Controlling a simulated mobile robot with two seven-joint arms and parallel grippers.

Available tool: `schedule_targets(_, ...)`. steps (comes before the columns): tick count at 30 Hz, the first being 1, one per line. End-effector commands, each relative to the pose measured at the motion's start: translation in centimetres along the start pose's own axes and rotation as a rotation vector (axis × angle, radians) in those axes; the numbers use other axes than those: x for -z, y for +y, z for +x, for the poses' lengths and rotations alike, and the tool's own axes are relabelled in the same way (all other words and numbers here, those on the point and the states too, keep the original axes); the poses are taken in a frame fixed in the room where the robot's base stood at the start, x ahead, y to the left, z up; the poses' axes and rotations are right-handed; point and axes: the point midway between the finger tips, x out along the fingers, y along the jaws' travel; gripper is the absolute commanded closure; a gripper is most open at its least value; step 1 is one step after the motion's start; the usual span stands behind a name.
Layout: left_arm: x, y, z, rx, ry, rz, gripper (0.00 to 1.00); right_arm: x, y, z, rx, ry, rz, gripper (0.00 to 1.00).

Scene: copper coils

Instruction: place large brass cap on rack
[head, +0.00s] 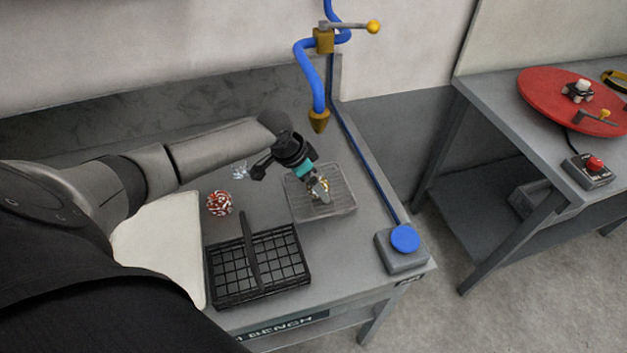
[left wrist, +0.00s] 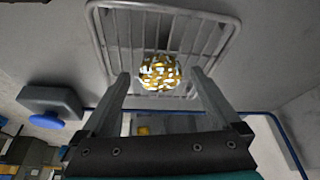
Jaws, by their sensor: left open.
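The wire rack (head: 338,207) is a shallow grey grid on the bench, below the brass nozzle. The brass cap (left wrist: 160,73), a gold-and-white mottled round piece, shows in the left wrist view against the rack's bars (left wrist: 102,40). In the head view only a small golden bit of the cap (head: 325,186) shows by my fingertips. My left gripper (head: 320,190) is open above the rack, its fingers on either side of the cap in the left wrist view (left wrist: 159,76). Whether the fingers touch the cap cannot be told. My right gripper is not in view.
A black wire basket (head: 282,262) with a tall handle stands in front of the rack. A red-and-white ball (head: 220,203) and a small clear piece (head: 240,172) lie to the left. A blue button box (head: 404,240) sits at right. A blue pipe's brass nozzle (head: 319,121) hangs behind.

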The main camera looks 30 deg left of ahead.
Motion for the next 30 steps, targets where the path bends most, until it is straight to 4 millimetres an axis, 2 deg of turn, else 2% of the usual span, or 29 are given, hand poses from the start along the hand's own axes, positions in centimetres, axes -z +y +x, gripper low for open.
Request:
schedule_targets(4,0.1,0.0,-0.3,0.001,0.001,0.001,0.03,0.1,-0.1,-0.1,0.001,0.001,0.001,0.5)
schedule_targets(8,0.2,-0.1,-1.6,0.001,0.001,0.001,0.03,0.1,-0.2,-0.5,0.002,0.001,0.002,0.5)
schedule_targets(21,0.1,-0.1,-10.1,0.002,-0.002,0.002,0.03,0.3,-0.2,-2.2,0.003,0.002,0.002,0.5)
schedule_targets(25,0.1,-0.1,-11.5,0.001,0.0,0.0,0.03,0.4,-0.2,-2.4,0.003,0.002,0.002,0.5)
schedule_targets(30,0.1,0.0,-12.3,-0.001,0.0,0.0,0.03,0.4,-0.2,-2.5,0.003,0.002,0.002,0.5)
